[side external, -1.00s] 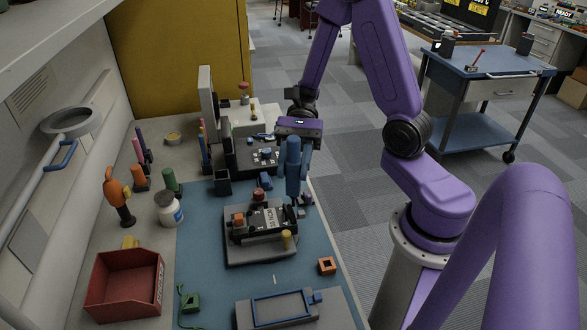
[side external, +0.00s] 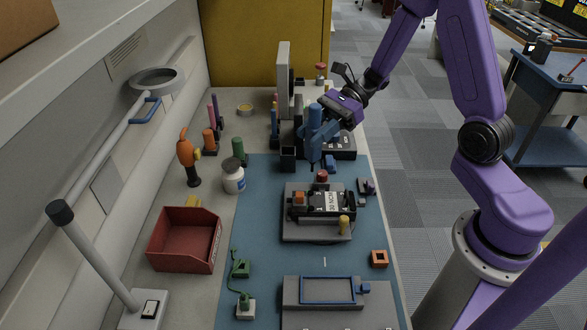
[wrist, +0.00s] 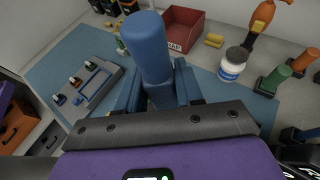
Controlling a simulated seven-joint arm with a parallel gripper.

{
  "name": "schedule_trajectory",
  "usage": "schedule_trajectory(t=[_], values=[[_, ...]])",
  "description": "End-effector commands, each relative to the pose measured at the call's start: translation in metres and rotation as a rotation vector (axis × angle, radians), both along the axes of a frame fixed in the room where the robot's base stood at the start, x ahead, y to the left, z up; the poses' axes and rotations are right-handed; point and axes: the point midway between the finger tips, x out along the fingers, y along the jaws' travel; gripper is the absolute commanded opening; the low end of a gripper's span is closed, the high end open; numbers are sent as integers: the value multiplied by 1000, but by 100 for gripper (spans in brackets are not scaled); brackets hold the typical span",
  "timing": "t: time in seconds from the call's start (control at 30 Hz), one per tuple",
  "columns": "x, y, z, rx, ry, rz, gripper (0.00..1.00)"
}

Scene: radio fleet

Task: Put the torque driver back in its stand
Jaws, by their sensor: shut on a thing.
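The torque driver (side external: 315,117) has a thick blue cylindrical handle and is held roughly upright above the bench. My gripper (side external: 319,140) has blue fingers and is shut on it. In the wrist view, the driver (wrist: 148,45) rises between the two fingers of my gripper (wrist: 158,93). Its lower end is hidden there. A dark, square, open-topped holder (side external: 288,158), which looks like the stand, is on the bench just left of the driver in the side view. The driver appears apart from it; the exact height gap cannot be told.
A dark fixture (side external: 320,203) with a red knob stands on the blue mat (side external: 270,258). Green (side external: 239,149) and orange (side external: 209,139) upright tools, a white jar (side external: 233,177) and an orange tool (side external: 187,155) are to the left. A red bin (side external: 184,240) is front left.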

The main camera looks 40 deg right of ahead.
Motion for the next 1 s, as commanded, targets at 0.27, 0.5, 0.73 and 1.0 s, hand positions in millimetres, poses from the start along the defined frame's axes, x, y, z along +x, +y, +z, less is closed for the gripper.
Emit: schedule_trajectory(t=[0.27,0.5,0.73,1.0], values=[[91,-23,-1,2,-1,-418,0],[129,-44,-1,2,-1,-625,0],[137,-50,-17,3,5,-672,0],[136,-49,-53,2,2,-668,0]])
